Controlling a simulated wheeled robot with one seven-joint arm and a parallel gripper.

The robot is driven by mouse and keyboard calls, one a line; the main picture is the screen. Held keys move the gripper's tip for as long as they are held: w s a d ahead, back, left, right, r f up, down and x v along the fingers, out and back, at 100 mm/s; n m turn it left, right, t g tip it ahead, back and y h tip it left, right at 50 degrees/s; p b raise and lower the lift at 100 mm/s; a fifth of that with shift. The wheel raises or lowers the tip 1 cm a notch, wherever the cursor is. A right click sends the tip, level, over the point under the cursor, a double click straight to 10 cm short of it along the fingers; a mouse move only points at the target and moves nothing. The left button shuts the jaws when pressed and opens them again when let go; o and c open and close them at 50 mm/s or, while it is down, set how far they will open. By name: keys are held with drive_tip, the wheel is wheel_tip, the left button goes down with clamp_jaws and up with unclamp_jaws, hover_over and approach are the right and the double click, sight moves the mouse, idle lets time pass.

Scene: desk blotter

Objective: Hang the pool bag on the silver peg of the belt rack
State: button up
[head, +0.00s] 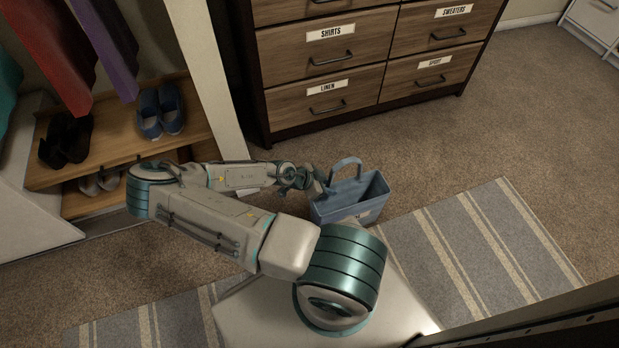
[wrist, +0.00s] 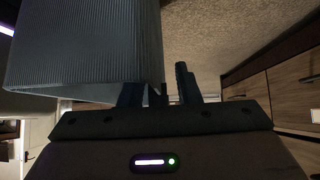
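The pool bag (head: 373,189) is a blue-grey open-topped tote with an upright loop handle and a small pale label. In the head view it is at the end of my arm, right of my gripper (head: 318,185), with its opening facing up. Part of its lower side is hidden behind my arm. The wrist view shows its ribbed wall (wrist: 85,45) large and close beside the fingers (wrist: 160,92). My gripper appears shut on an upper part of the bag, which seems clear of the floor; the exact contact is hidden. The belt rack and silver peg cannot be made out.
A wooden dresser (head: 325,70) with labelled drawers stands behind the bag. An open wardrobe at the left has hanging clothes (head: 62,50) and a shoe shelf (head: 195,128). A striped rug (head: 480,250) lies at the front. Carpet (head: 520,120) is free at the right.

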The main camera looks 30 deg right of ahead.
drive_tip(key=a+r+n+g+y+p, duration=0.1)
drive_tip(key=a+r+n+y+p, duration=0.55)
drive_tip(key=a+r, duration=1.7)
drive_tip(key=s+r+n+t+p, duration=0.2)
drive_tip(key=r+p, duration=0.7)
drive_tip(key=r, duration=1)
drive_tip(key=s+d+r+n+t+y+p, duration=0.1)
drive_tip(key=r+n+p, duration=0.6)
drive_tip(key=r, duration=1.1)
drive_tip(key=s+r+n+t+y+p, duration=0.1)
drive_tip(key=s+r+n+t+p, duration=0.2)
drive_tip(key=r+p, duration=1)
wheel_tip(320, 180, up, 7)
drive_tip(key=shift+s+d+f+n, duration=0.2)
drive_tip(key=shift+s+n, duration=0.55)
drive_tip(key=shift+n, duration=0.3)
